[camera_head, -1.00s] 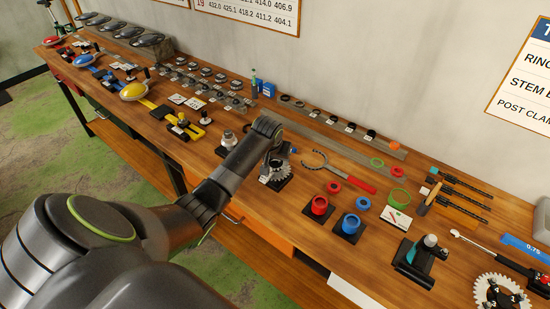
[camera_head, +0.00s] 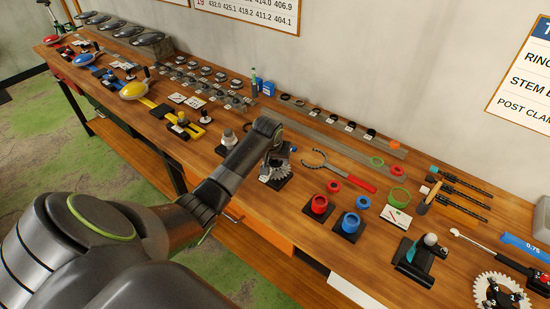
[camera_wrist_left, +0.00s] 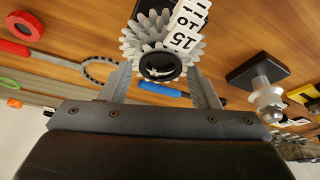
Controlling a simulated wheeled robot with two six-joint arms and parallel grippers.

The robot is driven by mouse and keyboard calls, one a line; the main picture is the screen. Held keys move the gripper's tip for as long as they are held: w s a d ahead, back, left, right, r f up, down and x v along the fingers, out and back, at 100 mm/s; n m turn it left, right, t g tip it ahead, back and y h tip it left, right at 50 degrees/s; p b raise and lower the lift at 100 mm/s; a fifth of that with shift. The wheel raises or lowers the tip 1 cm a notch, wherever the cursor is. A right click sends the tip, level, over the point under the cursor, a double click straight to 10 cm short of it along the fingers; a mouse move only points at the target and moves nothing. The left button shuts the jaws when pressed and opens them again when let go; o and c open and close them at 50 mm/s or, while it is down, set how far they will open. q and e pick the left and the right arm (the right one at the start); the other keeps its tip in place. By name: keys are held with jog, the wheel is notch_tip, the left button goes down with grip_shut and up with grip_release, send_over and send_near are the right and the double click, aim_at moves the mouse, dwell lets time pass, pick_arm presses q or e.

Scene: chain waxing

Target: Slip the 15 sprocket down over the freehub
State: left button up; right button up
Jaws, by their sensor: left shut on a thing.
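My left gripper (camera_wrist_left: 160,90) points down over a black base (camera_head: 283,183) in the head view, and its fingers are shut on a grey toothed sprocket (camera_wrist_left: 136,48). A second ring of teeth (camera_wrist_left: 194,48) shows just behind it in the left wrist view. A dark round core (camera_wrist_left: 160,66), which looks like the freehub's end, shows in the sprocket's middle. I cannot tell how far down the sprocket sits around it. A white card marked 15 (camera_wrist_left: 185,28) lies beside the teeth. My right gripper is not in view.
A silver stepped fitting on a black base (camera_wrist_left: 266,100) stands close by. A chain whip with a red handle (camera_head: 352,180) lies to the right. Red (camera_head: 319,205) and blue (camera_head: 351,222) cups stand nearer the front edge. Several small parts line the back.

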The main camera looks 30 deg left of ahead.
pick_arm(q)
jog(key=shift+f, duration=0.25)
dwell(0.6)
jog(key=o, duration=1)
jog(key=shift+o, duration=0.2)
jog(key=shift+r, duration=0.1)
jog(key=b+v, duration=0.3)
jog(key=v, duration=1.4)
jog(key=shift+s, duration=0.15)
jog(key=shift+r, duration=0.1)
